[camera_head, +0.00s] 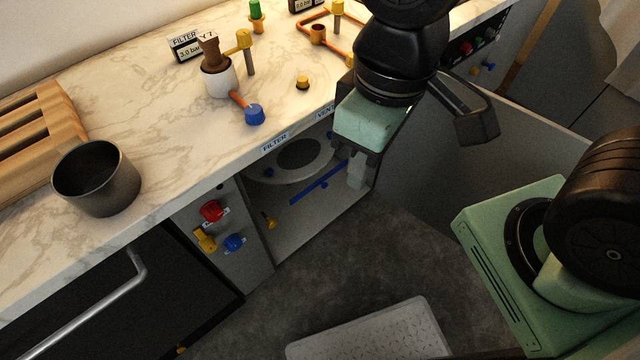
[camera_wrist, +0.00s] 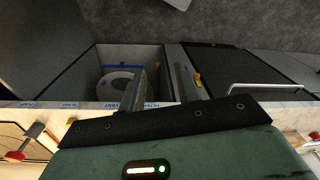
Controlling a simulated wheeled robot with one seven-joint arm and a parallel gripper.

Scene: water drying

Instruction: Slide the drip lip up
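A long thin blue strip (camera_head: 318,183) lies inside the open compartment under the counter, below a pale round filter housing (camera_head: 296,160). It may be the drip lip, but no label confirms this. The housing shows as a white ring (camera_wrist: 116,82) in the wrist view, with blue around it. My gripper (camera_head: 357,174) points down in front of the compartment's right side, close to the strip's right end; contact cannot be told. In the wrist view my gripper (camera_wrist: 160,82) has its two fingers apart with nothing seen held between them.
The marble counter edge runs above the compartment, close to my wrist. An open grey door (camera_head: 425,170) stands right of the compartment. Red and blue knobs (camera_head: 211,211) sit on the panel at left. A dark pot (camera_head: 97,180) stands on the counter.

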